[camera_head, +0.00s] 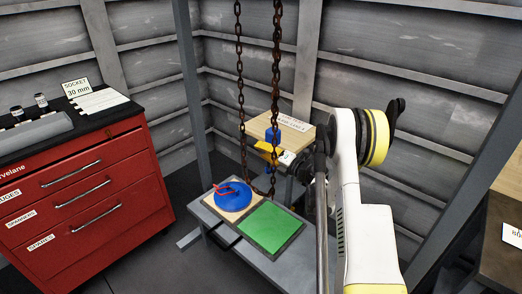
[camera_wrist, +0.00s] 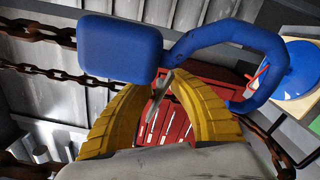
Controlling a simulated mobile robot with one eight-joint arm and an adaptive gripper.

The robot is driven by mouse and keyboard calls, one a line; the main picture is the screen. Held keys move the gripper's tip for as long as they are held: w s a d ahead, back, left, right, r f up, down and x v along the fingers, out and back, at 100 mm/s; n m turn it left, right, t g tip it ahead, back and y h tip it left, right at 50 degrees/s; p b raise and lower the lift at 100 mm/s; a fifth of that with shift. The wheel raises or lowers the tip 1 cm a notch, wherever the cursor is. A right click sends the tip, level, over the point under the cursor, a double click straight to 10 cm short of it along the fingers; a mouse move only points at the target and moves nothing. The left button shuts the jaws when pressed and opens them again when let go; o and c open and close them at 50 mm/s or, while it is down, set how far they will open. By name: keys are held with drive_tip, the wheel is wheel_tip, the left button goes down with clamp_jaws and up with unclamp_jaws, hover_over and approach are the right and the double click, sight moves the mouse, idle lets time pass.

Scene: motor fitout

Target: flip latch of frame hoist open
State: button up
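The frame hoist's blue block (camera_head: 293,133) hangs at the rusty chains, in front of a pale board, in the head view. In the wrist view the blue block (camera_wrist: 120,48) is at upper left and the curved blue hook (camera_wrist: 245,38) opens out to its right. A thin grey metal strip, seemingly the latch (camera_wrist: 158,100), runs down from near where block and hook meet. My gripper (camera_wrist: 160,84) has its yellow fingers apart, with the strip showing in the gap between them. I cannot tell whether either finger touches it.
A grey bench (camera_head: 215,212) bears a blue disc (camera_head: 232,194) with a red piece on it, and a green pad (camera_head: 269,229). A red drawer cabinet (camera_head: 95,195) stands left. A grey post (camera_head: 190,90) rises behind. Rusty chains (camera_head: 240,75) hang close to my gripper.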

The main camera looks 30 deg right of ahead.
clamp_jaws()
drive_tip(key=shift+r+m, duration=0.15)
drive_tip(key=shift+m, duration=0.65)
drive_tip(key=shift+o, duration=2.2)
unclamp_jaws()
drive_tip(key=shift+d, duration=0.1)
drive_tip(key=v, duration=1.2)
drive_tip(key=shift+r, duration=0.15)
